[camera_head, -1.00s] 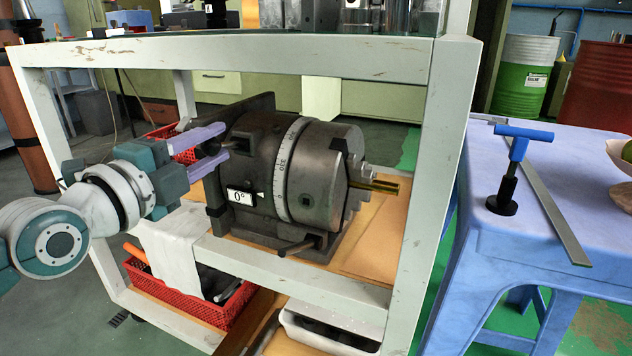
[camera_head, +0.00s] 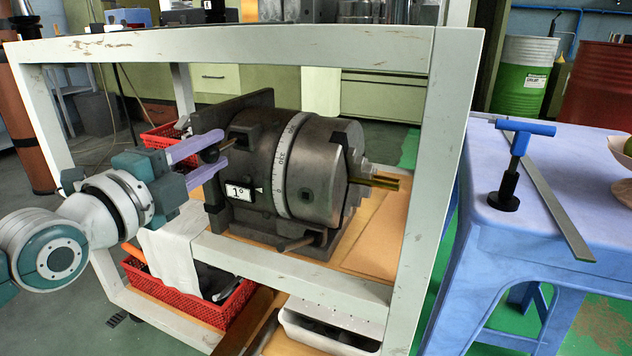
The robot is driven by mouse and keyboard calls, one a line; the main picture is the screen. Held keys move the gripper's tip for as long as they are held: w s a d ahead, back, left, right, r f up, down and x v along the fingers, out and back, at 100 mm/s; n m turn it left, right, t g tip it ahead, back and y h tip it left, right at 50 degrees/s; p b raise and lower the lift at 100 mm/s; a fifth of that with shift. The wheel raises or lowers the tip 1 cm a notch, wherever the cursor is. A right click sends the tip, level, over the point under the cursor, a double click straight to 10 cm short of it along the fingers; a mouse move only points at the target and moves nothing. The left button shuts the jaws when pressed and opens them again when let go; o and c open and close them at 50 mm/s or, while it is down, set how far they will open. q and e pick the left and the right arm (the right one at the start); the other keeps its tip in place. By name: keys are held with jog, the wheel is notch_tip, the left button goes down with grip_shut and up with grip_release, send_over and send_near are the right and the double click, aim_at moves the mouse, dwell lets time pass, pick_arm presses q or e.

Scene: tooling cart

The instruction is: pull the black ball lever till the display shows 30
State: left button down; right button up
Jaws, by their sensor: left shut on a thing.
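The dark cylindrical dividing head (camera_head: 300,170) sits on the cart's wooden shelf, with a pale graduated ring (camera_head: 279,172) around it. Its small white display (camera_head: 239,192) reads 1°. The black ball lever (camera_head: 209,153) sticks out at the left of the head and is mostly hidden by my fingers. My left gripper (camera_head: 221,150) comes in from the left, with one purple finger above the lever's ball and one below, shut on it. My right gripper is not in view.
The cart's pale frame has a top rail (camera_head: 270,52) above the head and a front rail (camera_head: 290,272) below it. A white cloth (camera_head: 172,250) hangs at the left. A blue table (camera_head: 470,205) with a T-handle key (camera_head: 512,165) stands at the right.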

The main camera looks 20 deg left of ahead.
pick_arm(q)
jog(key=shift+f, duration=0.85)
jog(key=shift+f+b, duration=0.7)
jog(key=shift+b, duration=0.05)
jog(key=shift+r+p, duration=0.15)
jog(key=shift+p, duration=0.15)
